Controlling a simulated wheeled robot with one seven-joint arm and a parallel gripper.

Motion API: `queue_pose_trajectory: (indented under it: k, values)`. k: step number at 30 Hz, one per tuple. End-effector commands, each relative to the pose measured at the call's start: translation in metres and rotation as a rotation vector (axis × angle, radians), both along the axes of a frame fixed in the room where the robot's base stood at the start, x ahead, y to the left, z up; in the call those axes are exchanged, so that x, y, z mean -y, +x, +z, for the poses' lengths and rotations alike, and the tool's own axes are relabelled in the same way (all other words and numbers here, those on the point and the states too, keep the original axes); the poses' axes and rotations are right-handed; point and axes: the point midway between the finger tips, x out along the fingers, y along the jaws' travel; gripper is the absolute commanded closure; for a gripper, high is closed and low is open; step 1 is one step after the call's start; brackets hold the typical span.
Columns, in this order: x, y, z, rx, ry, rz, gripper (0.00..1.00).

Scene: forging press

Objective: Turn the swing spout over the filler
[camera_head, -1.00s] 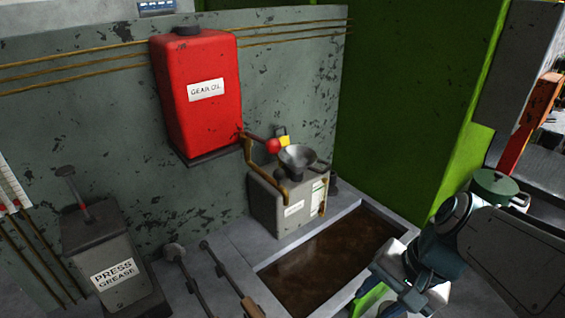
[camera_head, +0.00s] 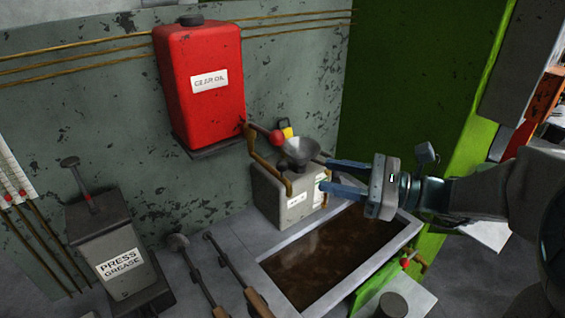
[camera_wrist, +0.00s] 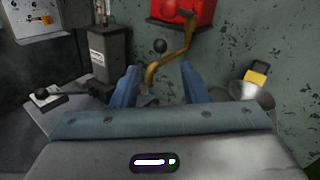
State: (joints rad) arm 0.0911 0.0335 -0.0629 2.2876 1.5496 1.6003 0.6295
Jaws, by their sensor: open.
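The swing spout (camera_head: 256,152) is a bent brass pipe below the red gear oil tank (camera_head: 200,105). Its lower end hangs at the left front of the filler, a grey funnel (camera_head: 301,151) on a grey box (camera_head: 285,207). In the wrist view the spout (camera_wrist: 168,62) stands left of the funnel (camera_wrist: 250,95), beside it and not over it. A red ball knob (camera_head: 277,138) sits near the tank outlet. My gripper (camera_head: 323,172) is open, just right of the funnel, pointing left. In the wrist view the spout shows between the fingertips (camera_wrist: 160,71), apparently beyond them.
A yellow padlock-like piece (camera_head: 287,131) is behind the funnel. A grey press grease box (camera_head: 110,250) stands at left, with long-handled tools (camera_head: 238,275) near it. A brown-filled tray (camera_head: 330,255) lies below my gripper. A green wall (camera_head: 405,90) rises behind at right.

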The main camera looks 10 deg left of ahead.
Motion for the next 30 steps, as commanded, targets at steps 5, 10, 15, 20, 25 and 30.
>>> queue_pose_trajectory:
  k: [5, 10, 15, 20, 25, 30]
  values:
    - [-0.040, 0.004, 0.002, 0.000, 0.000, 0.005, 0.59]
    - [-0.074, 0.008, 0.001, 0.000, -0.002, 0.005, 0.59]
    - [-0.096, 0.011, 0.001, 0.001, -0.002, 0.003, 0.59]
    - [-0.105, 0.012, 0.000, 0.002, -0.002, 0.001, 0.59]
    - [-0.106, 0.012, 0.000, 0.002, -0.002, 0.000, 0.59]
    - [-0.106, 0.012, 0.000, 0.002, -0.002, 0.000, 0.76]
